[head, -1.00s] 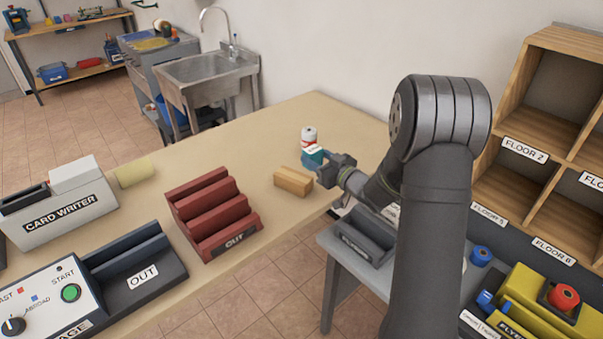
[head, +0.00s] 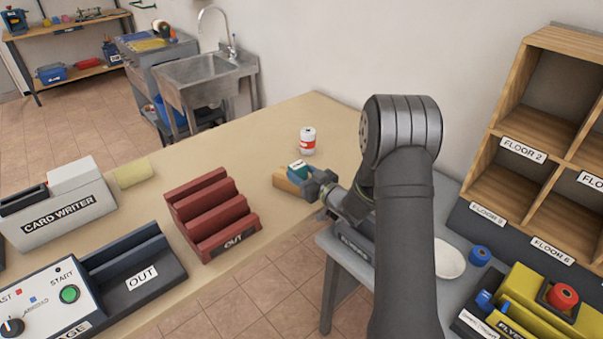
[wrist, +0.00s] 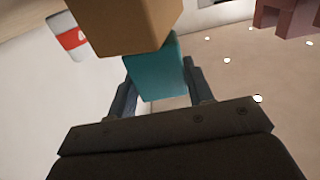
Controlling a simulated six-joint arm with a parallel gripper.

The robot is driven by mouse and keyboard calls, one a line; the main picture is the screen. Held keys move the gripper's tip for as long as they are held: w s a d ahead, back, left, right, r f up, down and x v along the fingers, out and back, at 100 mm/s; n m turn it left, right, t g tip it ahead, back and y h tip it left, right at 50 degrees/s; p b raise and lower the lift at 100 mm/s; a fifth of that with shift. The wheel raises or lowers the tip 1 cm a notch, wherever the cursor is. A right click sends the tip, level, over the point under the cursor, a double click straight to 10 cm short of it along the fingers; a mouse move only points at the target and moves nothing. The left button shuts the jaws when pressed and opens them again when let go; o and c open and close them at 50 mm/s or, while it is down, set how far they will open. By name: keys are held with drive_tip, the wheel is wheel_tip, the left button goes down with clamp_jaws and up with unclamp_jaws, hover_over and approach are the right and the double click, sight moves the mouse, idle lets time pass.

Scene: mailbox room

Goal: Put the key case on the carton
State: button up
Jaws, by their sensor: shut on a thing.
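My gripper (head: 307,178) is shut on a teal key case (head: 300,172) with a white top. The carton (head: 284,184), a small tan box, lies on the beige table near its front edge. The held key case is at the carton's right end and partly covers it in the head view. In the wrist view the key case (wrist: 158,70) is between my two fingers (wrist: 161,86). The carton (wrist: 125,22) fills the space past it and hides part of it. I cannot tell whether the two touch.
A red and white can (head: 308,141) stands on the table (head: 235,150) just behind the carton. A red stepped rack (head: 212,212) marked OUT is to the left. A grey side table (head: 350,262) and wooden shelves (head: 535,160) are to the right.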

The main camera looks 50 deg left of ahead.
drive_tip(key=shift+f, duration=0.2)
drive_tip(key=o, duration=1.1)
drive_tip(key=shift+r, duration=0.1)
drive_tip(key=shift+d+r, duration=0.1)
drive_tip(key=shift+r, duration=0.05)
drive_tip(key=d, duration=1.1)
drive_tip(key=shift+d, duration=0.4)
